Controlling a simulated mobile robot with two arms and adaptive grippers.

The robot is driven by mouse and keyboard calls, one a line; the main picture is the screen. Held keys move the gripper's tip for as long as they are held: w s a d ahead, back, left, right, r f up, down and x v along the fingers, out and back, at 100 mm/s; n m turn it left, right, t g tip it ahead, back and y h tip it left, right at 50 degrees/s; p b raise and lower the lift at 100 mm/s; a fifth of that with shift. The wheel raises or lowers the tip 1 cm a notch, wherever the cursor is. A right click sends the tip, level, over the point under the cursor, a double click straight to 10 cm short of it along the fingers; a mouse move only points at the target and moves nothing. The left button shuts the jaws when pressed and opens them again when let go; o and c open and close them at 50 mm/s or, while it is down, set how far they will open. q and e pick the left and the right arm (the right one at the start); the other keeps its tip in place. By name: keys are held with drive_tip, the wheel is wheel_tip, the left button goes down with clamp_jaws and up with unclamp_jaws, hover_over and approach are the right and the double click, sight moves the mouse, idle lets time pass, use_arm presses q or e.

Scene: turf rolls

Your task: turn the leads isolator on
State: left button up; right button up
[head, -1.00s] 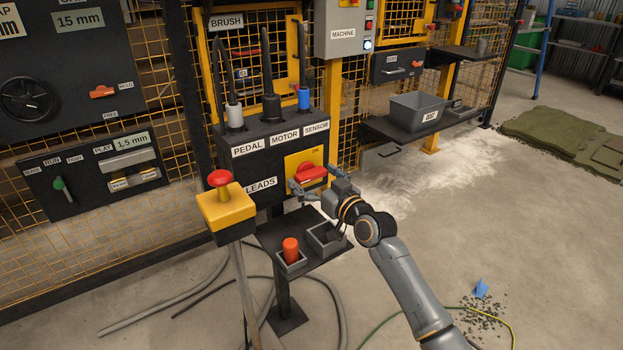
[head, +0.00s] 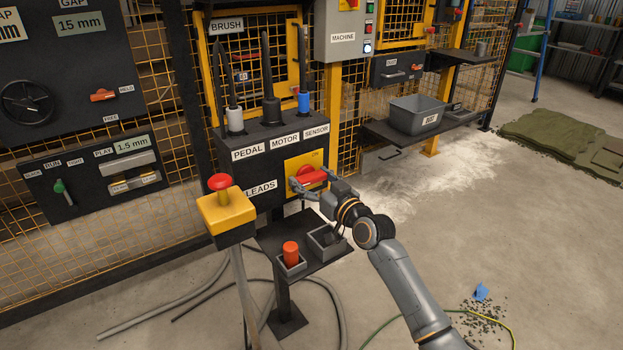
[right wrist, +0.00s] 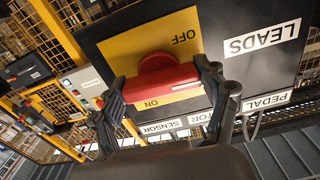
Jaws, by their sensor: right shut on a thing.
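The leads isolator is a red handle (head: 311,175) on a yellow plate (head: 294,163) at the front of the black box marked LEADS. In the right wrist view the red handle (right wrist: 160,82) lies crosswise on the yellow plate (right wrist: 135,50), which is marked OFF and ON; that view is roughly upside down. My right gripper (head: 308,182) is at the handle, and its two fingers (right wrist: 163,88) are shut on the handle's two ends. Part of the handle's near side is hidden by the gripper. My left gripper is not in view.
A yellow post with a red mushroom button (head: 220,182) stands left of the box. Below is a small black shelf with an orange-red cylinder (head: 290,252) and a grey tray (head: 322,236). Cables lie on the floor. A grey bin (head: 417,110) stands on the bench at right.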

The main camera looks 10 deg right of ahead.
drive_tip(key=m+p, duration=0.1)
drive_tip(key=m, duration=0.2)
drive_tip(key=shift+m+p, duration=0.3)
drive_tip(key=shift+p, duration=0.1)
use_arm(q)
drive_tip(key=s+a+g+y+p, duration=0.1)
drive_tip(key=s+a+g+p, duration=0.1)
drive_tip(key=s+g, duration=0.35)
use_arm(e)
drive_tip(key=m, duration=0.5)
drive_tip(key=shift+m, duration=0.3)
drive_tip(key=m+p, duration=0.1)
drive_tip(key=m, duration=0.3)
use_arm(q)
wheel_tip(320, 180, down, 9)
drive_tip(key=p, duration=0.1)
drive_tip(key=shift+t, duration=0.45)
use_arm(e)
drive_tip(key=shift+m, duration=2.2)
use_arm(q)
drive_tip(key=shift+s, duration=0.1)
use_arm(e)
drive_tip(key=o, duration=1.1)
drive_tip(key=shift+o, duration=0.2)
drive_tip(key=v, duration=1.2)
